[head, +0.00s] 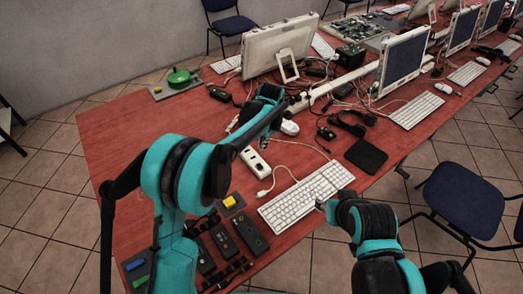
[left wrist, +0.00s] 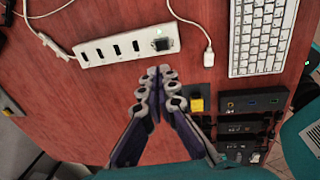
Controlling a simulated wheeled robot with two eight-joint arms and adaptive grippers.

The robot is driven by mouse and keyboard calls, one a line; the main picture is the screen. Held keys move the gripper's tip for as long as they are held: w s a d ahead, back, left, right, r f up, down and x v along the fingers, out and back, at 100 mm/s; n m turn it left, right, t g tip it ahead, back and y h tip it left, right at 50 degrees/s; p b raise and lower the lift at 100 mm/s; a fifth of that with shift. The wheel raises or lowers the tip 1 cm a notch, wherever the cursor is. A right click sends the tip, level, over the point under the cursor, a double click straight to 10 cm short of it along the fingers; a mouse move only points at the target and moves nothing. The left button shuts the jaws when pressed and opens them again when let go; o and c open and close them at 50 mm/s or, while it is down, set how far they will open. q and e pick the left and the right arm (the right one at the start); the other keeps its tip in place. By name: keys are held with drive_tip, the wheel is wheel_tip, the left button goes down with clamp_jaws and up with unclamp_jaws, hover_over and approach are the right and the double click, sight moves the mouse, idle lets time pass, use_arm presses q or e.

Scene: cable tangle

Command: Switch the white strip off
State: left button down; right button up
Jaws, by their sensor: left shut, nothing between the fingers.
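The white strip (left wrist: 128,46) lies on the red table, across the top of the left wrist view. It has a row of dark slots and a dark rocker switch (left wrist: 162,44) at its right end; whether the rocker is on or off I cannot tell. Any gap in height is unclear.
A white keyboard (head: 305,195) and a loose white cable plug (left wrist: 209,57) lie near the strip. A yellow button box (left wrist: 197,103) and dark boxes (left wrist: 250,128) sit close to my left gripper. Monitors (head: 280,46) and tangled cables stand behind. The table's left part is mostly clear.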

sight(259, 165)
use_arm(q)
drive_tip(key=f+b, duration=0.1)
drive_tip(key=f, duration=0.3)
drive_tip(key=w+f+b, duration=0.1)
drive_tip(key=f, duration=0.3)
drive_tip(key=a+f+b, duration=0.1)
drive_tip(key=f+b, duration=0.1)
drive_tip(key=f, duration=0.2)
drive_tip(key=shift+w+a, duration=0.1)
drive_tip(key=shift+w, duration=0.2)
drive_tip(key=shift+f, duration=0.1)
